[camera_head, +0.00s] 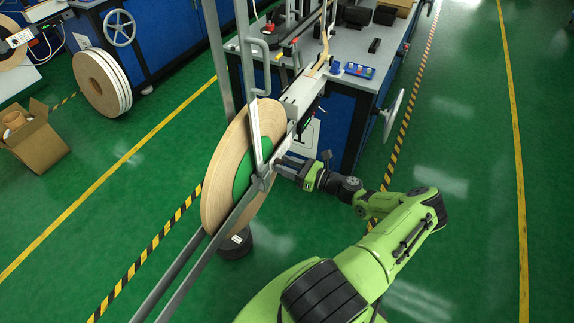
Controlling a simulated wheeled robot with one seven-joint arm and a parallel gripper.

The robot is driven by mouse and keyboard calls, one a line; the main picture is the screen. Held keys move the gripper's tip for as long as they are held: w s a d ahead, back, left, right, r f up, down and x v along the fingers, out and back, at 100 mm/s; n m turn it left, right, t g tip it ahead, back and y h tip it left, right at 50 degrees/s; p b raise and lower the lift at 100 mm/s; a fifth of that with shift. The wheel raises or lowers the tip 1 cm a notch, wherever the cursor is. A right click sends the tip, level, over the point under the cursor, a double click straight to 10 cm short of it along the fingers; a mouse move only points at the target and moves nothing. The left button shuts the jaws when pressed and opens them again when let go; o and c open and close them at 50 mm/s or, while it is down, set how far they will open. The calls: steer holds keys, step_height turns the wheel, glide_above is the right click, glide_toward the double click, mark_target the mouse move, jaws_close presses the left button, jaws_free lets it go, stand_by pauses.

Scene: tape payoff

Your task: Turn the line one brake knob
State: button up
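The large tape reel (222,178) stands upright on the payoff, with a green centre disc (243,178). Grey metal bars and a bracket (262,182) cross in front of its hub. My gripper (280,167) reaches in from the right, its fingertips close beside the hub hardware. The brake knob cannot be made out; it may be hidden by the fingers and the bracket. At this size I cannot tell whether the fingers are open, shut, or touching anything.
A blue machine with a grey top (345,95) stands behind, with a handwheel (393,116) on its right side. Two grey rails (190,265) run toward the lower left. A cardboard box (38,150) and more reels (101,82) are at left. The green floor at right is clear.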

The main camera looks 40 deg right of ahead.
steer(key=shift+o, duration=0.9)
steer(key=v, duration=1.5)
steer(key=shift+s, duration=0.4)
steer(key=shift+d, duration=0.1)
